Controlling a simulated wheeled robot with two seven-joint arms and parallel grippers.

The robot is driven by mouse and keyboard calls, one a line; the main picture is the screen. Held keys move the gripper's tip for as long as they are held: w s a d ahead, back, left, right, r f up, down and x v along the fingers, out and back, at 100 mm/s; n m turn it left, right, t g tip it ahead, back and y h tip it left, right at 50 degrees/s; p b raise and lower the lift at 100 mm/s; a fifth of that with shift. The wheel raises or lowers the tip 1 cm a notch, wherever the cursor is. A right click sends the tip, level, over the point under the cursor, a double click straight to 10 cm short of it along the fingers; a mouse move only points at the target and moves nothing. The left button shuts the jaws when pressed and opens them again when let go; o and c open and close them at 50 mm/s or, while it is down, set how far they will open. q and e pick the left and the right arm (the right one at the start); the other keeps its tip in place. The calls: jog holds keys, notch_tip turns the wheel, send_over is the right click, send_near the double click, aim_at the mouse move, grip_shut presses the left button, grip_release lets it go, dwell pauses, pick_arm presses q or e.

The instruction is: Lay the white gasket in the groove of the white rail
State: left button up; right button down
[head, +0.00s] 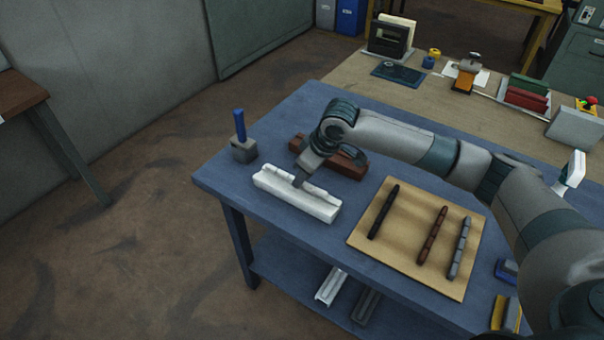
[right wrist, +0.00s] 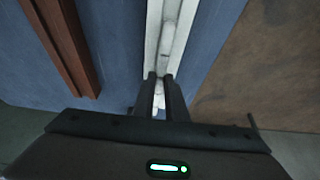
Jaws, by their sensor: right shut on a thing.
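The white rail (head: 275,188) lies on the blue table, left of the tan board; it also shows in the right wrist view (right wrist: 152,40). My right gripper (head: 299,181) is over the middle of the rail, pointing down at its groove. In the right wrist view its fingers (right wrist: 163,80) are shut on the white gasket (right wrist: 169,36), a segmented white strip. The gasket runs along the groove and appears to lie in or just over it; its exact seating cannot be told. The fingers hide part of it. My left gripper is not in view.
A brown rail (head: 352,154) lies behind the white one, partly behind my arm. Black (head: 383,212), brown (head: 432,235) and grey (head: 459,248) strips lie on the tan board (head: 405,257). A blue-handled tool stands in a grey block (head: 244,151) near the table's left edge.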

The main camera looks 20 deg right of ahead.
jog(key=shift+f, duration=0.95)
jog(key=c, duration=1.7)
grip_release()
jog(key=shift+v, duration=0.8)
jog(key=b+v, duration=0.3)
jog(key=v, duration=1.2)
jog(key=shift+s+d+r, duration=0.1)
jog(key=shift+r, duration=0.3)
jog(key=shift+f, duration=0.1)
